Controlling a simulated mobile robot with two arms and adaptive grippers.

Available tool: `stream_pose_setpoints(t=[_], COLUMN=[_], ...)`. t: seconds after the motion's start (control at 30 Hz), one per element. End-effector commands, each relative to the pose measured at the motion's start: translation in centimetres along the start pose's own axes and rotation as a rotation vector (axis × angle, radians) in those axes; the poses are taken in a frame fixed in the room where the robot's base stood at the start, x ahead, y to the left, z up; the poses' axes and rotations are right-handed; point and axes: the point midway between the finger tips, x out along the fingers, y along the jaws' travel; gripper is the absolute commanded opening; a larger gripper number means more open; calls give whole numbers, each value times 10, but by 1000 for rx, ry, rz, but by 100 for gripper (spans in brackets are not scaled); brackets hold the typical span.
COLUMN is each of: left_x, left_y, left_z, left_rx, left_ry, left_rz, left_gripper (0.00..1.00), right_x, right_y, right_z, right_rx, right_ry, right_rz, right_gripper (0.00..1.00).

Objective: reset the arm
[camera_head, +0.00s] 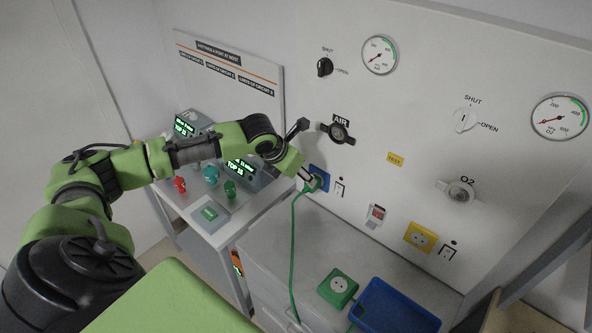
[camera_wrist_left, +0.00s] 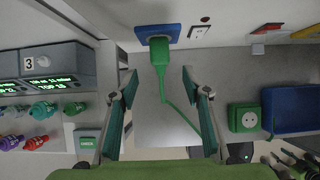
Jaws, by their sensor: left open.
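My left arm reaches in from the left in the head view. Its gripper (camera_head: 305,177) is open in front of the wall, close to a green plug (camera_head: 315,183) at a blue wall socket (camera_head: 319,175). In the left wrist view the two fingers of the gripper (camera_wrist_left: 160,88) stand well apart with nothing held between them. The green plug (camera_wrist_left: 159,52) sits at the blue socket (camera_wrist_left: 158,35) beyond the fingertips, its green cord (camera_wrist_left: 180,112) hanging down. A grey jointed part (camera_wrist_left: 290,160) at the lower right edge may be my right gripper; its fingers are unclear.
A blue tray (camera_head: 395,306) and a green socket box (camera_head: 338,287) rest on the grey cabinet. Wall valves (camera_head: 340,131), a yellow socket (camera_head: 420,238) and gauges (camera_head: 379,55) line the panel.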

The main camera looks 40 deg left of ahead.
Motion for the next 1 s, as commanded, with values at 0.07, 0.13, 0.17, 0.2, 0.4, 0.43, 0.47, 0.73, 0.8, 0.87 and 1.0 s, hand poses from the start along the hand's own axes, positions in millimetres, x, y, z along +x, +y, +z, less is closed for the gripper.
stream_pose_setpoints(t=[0.07, 0.13, 0.17, 0.2, 0.4, 0.43, 0.47, 0.73, 0.8, 0.87, 1.0], left_x=[-15, -25, -29, -33, -41, -41, -41, -18, -8, -2, 2], left_y=[1, 0, 0, 0, 0, 0, 0, -56, -89, -117, -171], left_z=[0, 1, 1, 1, 1, 1, 1, -30, -50, -68, -106], left_rx=[4, 1, 1, 1, 1, 1, 1, -170, -299, -434, -788], left_ry=[0, -1, -1, -1, 0, 0, 0, 41, 65, 85, 133], left_rz=[3, 1, 1, 0, 0, 0, 0, -55, -81, -101, -128], left_gripper=[44, 44, 44, 44, 44, 44, 44, 44, 44, 44, 44], right_x=[0, 0, 0, 0, 0, 0, 0, 0, 0, 0, 0], right_y=[0, -1, -1, -1, -1, -1, -1, -1, -1, -1, -1], right_z=[0, 0, 0, 0, 0, 0, 0, 0, 0, 0, 0], right_rx=[0, 0, 0, 0, 0, 0, 0, 0, 0, 0, 1], right_ry=[0, 0, 0, 0, 0, 0, 0, 0, 0, 0, 0], right_rz=[-1, -1, -1, -1, -1, -1, -1, -1, -1, -1, -2], right_gripper=[40, 40, 40, 40, 40, 40, 40, 40, 40, 40, 40])
